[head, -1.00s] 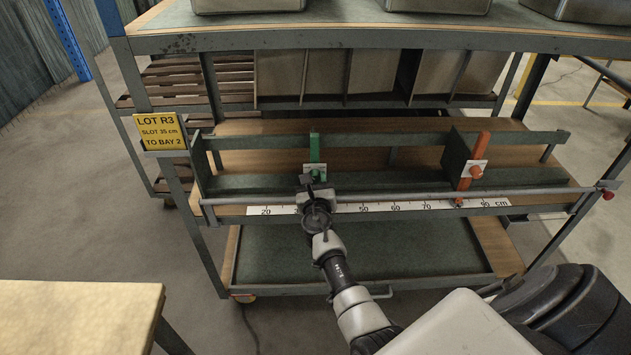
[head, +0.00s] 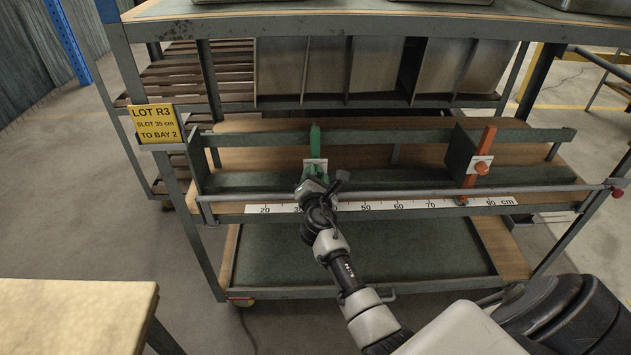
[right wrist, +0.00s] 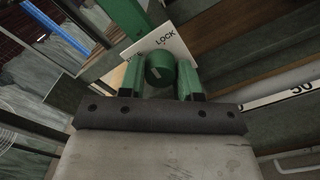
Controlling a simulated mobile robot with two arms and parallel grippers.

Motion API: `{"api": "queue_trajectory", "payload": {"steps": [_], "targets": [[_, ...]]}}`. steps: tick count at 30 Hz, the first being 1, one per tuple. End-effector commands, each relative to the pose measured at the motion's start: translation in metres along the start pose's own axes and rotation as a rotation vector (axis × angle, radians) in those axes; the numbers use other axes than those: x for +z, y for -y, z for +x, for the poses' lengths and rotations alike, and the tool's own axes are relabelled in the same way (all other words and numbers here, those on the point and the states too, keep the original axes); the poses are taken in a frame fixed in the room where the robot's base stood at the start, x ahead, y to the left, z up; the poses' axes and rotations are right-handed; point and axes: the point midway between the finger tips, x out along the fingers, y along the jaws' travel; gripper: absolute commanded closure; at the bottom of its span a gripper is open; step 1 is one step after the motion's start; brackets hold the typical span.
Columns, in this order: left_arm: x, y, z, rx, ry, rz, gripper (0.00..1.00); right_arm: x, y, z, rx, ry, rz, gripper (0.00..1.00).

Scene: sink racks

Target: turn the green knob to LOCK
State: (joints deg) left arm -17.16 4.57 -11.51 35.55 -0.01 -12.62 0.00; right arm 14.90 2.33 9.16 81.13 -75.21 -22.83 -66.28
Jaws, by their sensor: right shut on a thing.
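The green knob (right wrist: 160,68) sits on a white plate (right wrist: 165,42) that reads LOCK near its top; a second word at the plate's left is partly hidden. My right gripper (right wrist: 160,85) has one finger on each side of the knob and is shut on it. A pale mark shows on the knob's face; I cannot tell exactly which word it points at. In the head view the plate (head: 315,164) is on the green upright stop (head: 315,140) on the rack rail, and my right gripper (head: 314,181) covers most of the knob. My left gripper is not in view.
An orange stop (head: 487,145) with its own orange knob (head: 481,168) stands farther right. A cm scale (head: 415,204) runs along the rack's front below a metal rod. A yellow sign (head: 156,123) reads LOT R3, SLOT 35 cm, TO BAY 2. A table corner (head: 75,315) is at lower left.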

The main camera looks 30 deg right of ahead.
Motion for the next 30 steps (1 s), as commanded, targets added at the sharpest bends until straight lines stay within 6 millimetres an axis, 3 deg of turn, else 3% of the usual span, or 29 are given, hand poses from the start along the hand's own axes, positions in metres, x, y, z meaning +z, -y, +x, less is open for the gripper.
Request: {"api": "queue_trajectory", "payload": {"steps": [15, 30], "targets": [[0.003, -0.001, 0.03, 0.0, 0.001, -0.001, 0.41, -0.002, 0.001, 0.0, -0.002, 0.0, 0.463, 0.9], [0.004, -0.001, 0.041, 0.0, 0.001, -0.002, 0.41, -0.001, 0.0, 0.0, -0.003, -0.001, 0.681, 0.9]]}}
